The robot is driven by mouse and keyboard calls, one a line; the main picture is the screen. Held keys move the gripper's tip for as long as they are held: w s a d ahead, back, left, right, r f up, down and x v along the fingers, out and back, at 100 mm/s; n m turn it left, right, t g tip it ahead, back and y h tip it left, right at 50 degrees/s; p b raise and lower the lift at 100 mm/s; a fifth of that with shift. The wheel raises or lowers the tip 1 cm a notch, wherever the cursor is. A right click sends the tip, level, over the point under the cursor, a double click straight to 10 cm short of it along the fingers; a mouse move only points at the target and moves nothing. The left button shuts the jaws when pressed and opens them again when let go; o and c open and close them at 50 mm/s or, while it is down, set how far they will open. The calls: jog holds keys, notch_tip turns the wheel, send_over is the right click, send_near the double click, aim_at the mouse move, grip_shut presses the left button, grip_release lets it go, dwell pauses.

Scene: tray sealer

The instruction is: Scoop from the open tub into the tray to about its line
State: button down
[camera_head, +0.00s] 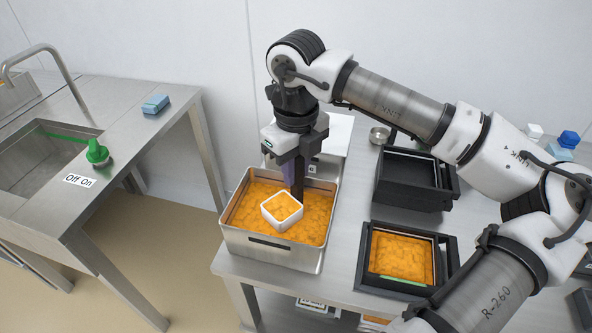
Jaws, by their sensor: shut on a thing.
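The open tub (274,256) is a metal box of orange food on the bench. My gripper (297,185) points down over it, shut on the scoop; the fingers hide most of its handle. The scoop (283,224) is a white square cup with orange food in it. It is over or in the tub's food; I cannot tell whether it touches. The tray (435,262) sits in a black frame to the right of the tub. Orange food covers its visible floor. I cannot make out its fill line.
A black box-shaped unit (407,185) stands behind the tray frame (363,258). A small round metal dish (380,135) is farther back. At left are a sink (45,160), a green tap knob (97,152) and a blue sponge (155,104). My arm passes above the right side.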

jog(key=shift+r+p, duration=1.95)
jog(key=shift+r, duration=1.9)
